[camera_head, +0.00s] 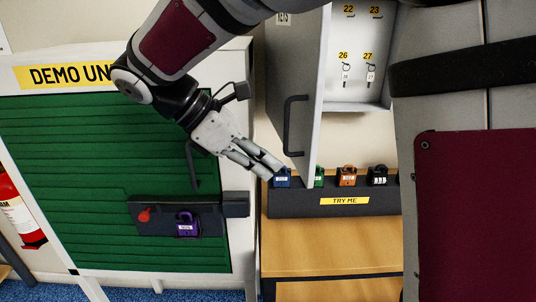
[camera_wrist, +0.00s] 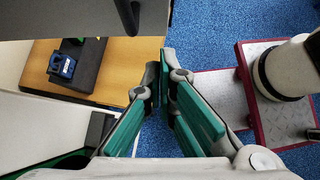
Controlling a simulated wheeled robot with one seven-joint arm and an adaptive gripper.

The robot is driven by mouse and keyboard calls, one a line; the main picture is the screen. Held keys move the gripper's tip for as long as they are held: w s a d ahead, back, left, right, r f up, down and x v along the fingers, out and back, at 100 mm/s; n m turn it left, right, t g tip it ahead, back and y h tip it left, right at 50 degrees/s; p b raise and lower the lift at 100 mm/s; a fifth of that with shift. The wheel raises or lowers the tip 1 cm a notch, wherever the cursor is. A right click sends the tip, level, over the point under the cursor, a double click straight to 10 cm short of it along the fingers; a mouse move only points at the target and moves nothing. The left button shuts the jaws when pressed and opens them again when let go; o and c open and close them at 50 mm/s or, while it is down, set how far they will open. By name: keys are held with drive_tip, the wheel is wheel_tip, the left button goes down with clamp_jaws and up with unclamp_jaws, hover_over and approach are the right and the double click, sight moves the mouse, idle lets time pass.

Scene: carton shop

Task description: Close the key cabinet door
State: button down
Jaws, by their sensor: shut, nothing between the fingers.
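The key cabinet shows at the upper right of the head view, its grey door (camera_head: 291,75) swung wide open to the left. A dark bar handle (camera_head: 291,126) is on the door's face. Inside the cabinet (camera_head: 353,60) are numbered hooks with keys. My gripper (camera_head: 276,166) is shut and empty, just left of and below the handle, apart from it as far as I can tell. In the wrist view my fingers (camera_wrist: 164,80) meet with nothing between them, and a dark bar, likely the handle (camera_wrist: 128,14), shows at the top. My arm hides part of the cabinet's right side.
A black "TRY ME" rack (camera_head: 290,203) with several coloured padlocks stands on the wooden bench (camera_head: 330,233) below the door. A green shuttered demo unit (camera_head: 75,180) with a purple padlock (camera_head: 187,225) is at left. A fire extinguisher (camera_head: 20,215) stands at the far left.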

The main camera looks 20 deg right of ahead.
sight(306, 175)
drive_tip(key=shift+s+d+f+p, duration=0.15)
drive_tip(key=shift+d+p, duration=0.1)
drive_tip(key=shift+d, duration=0.85)
drive_tip(key=shift+s+d+p, duration=0.15)
drive_tip(key=shift+d+p, duration=0.05)
drive_tip(key=shift+d, duration=0.85)
drive_tip(key=shift+d, duration=0.1)
